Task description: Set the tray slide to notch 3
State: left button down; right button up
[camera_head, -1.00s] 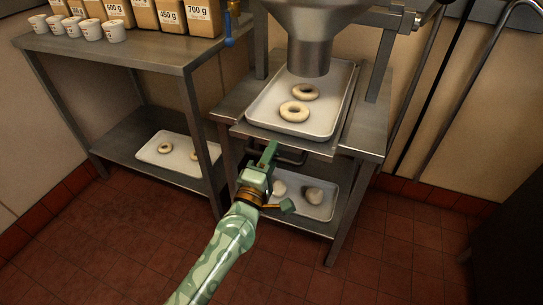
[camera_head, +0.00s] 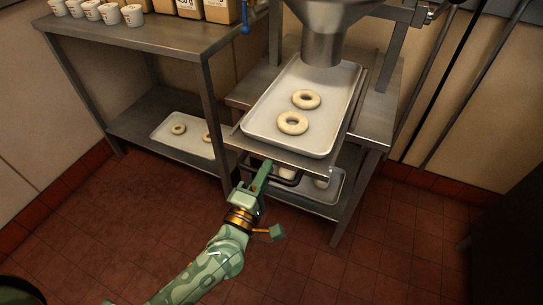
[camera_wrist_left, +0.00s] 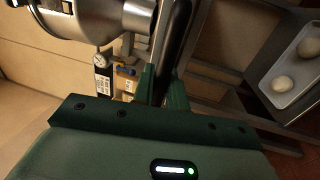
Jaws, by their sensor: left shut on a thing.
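The tray slide (camera_head: 238,144) is a flat metal plate that sticks out of the steel stand toward me. A pale tray (camera_head: 272,136) lies on it with two dough rings (camera_head: 293,123). A dark bar handle (camera_head: 289,181) hangs below the slide's front edge. My left gripper (camera_head: 264,174) is shut on this handle; in the left wrist view the black handle bar (camera_wrist_left: 176,42) runs between the fingers. I cannot make out any notch marks. My right gripper is not in view.
A metal hopper (camera_head: 325,45) hangs over the tray's back end. A lower tray (camera_head: 328,193) with dough sits on the stand's bottom shelf. A steel table (camera_head: 150,45) with cups and bags stands at left. The red tile floor in front is clear.

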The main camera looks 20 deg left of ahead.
pick_arm(q)
jog(key=c, duration=1.5)
grip_release()
jog(key=s+f, duration=0.1)
jog(key=s, duration=0.4)
jog(key=s+f+p, duration=0.1)
jog(key=s, duration=0.4)
jog(key=s+f+p, duration=0.1)
jog(key=s, duration=0.5)
jog(key=shift+a, duration=0.25)
